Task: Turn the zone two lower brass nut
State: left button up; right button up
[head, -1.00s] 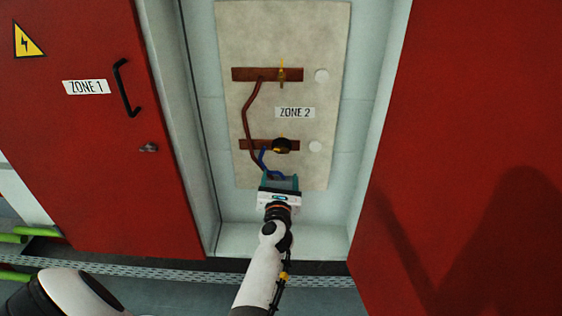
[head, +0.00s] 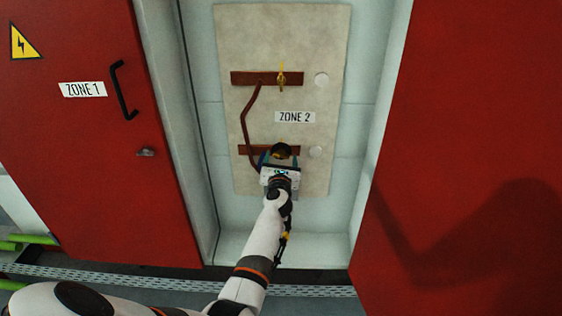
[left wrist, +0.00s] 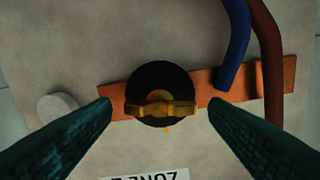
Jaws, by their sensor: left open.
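The zone two lower brass nut (left wrist: 160,110) sits on a round black disc (left wrist: 158,82) on the lower copper bar (left wrist: 206,95). In the left wrist view its wings lie nearly level across the picture. My left gripper (left wrist: 160,112) is open, with one green finger on each side of the nut and a gap to both. In the head view the left gripper (head: 281,163) is just below the black disc (head: 281,151) and hides part of the lower bar (head: 250,149). The upper brass nut (head: 281,79) stands upright on the upper bar (head: 248,78). My right gripper is not in view.
A blue cable (left wrist: 234,50) and a brown cable (left wrist: 268,55) meet the lower bar beside the nut. White round knobs (head: 322,80) sit at the board's right. Red doors (head: 90,180) flank the open cabinet (head: 275,230) on both sides.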

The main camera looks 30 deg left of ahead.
pick_arm(q)
jog(key=c, duration=1)
jog(key=m+p, duration=0.1)
jog(key=m, duration=0.2)
jog(key=shift+p, duration=0.3)
jog(key=m+p, duration=0.1)
jog(key=m, duration=0.3)
jog(key=shift+d+p, duration=0.1)
jog(key=shift+p, duration=0.3)
jog(key=m+p, duration=0.1)
jog(key=m, duration=0.3)
jog(key=shift+f, duration=0.1)
jog(key=shift+f+m+p, duration=0.1)
jog(key=shift+m+p, duration=0.6)
jog(key=shift+m, duration=1.2)
